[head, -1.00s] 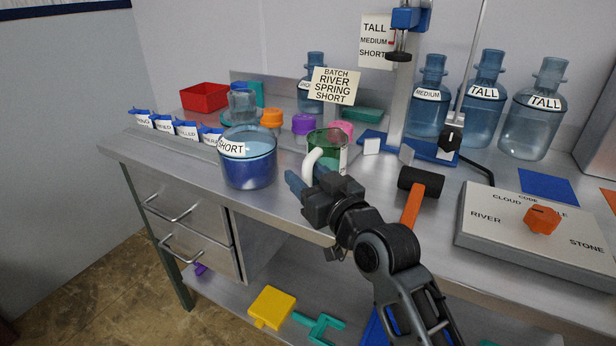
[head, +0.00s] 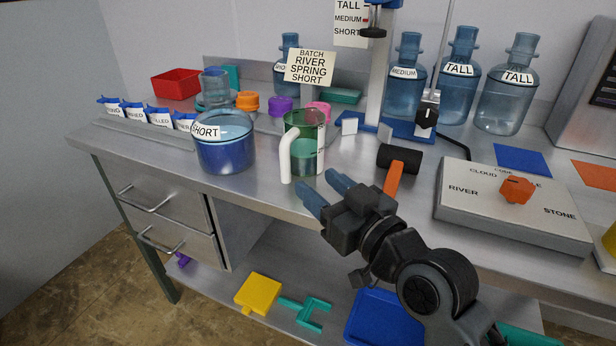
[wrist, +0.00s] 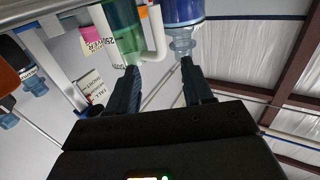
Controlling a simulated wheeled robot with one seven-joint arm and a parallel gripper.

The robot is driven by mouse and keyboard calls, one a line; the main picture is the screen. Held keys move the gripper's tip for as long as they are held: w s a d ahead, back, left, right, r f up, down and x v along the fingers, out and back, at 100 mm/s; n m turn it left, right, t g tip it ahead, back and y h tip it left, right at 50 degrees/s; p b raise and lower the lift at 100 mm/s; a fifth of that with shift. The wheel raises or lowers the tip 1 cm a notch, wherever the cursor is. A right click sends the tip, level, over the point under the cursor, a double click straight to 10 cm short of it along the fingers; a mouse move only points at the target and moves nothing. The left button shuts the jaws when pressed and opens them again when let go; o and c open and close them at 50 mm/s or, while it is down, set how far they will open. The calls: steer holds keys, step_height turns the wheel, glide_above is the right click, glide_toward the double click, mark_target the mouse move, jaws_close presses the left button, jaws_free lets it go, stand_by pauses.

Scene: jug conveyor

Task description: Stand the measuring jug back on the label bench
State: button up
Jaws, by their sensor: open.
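The measuring jug (head: 305,148) is green and clear with a white handle at its front left. It stands upright on the metal label bench (head: 255,188), near the front edge. My gripper (head: 325,187) is open and empty, its blue fingers pointing toward the jug from the right front with a gap between them. In the wrist view, which looks upside down, the jug (wrist: 124,28) and its white handle show beyond the spread fingertips of my gripper (wrist: 158,68). Nothing is between the fingers.
A blue pot marked SHORT (head: 225,150) stands left of the jug. A hammer (head: 396,165) lies to the right, beside a dial box (head: 510,205). Coloured caps and a blue stand (head: 372,125) are behind. Large bottles (head: 458,80) line the back. The bench front edge is close.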

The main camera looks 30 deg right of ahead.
steer(key=shift+s, duration=0.45)
steer(key=s+f+m+g+h, duration=0.1)
steer(key=s+f, duration=0.4)
steer(key=s, duration=0.3)
steer(key=s+f+m+g+h, duration=0.1)
steer(key=s+f, duration=0.4)
steer(key=s, duration=0.2)
steer(key=s+a+r+n+g, duration=0.1)
steer(key=s+a, duration=0.1)
steer(key=s, duration=1.8)
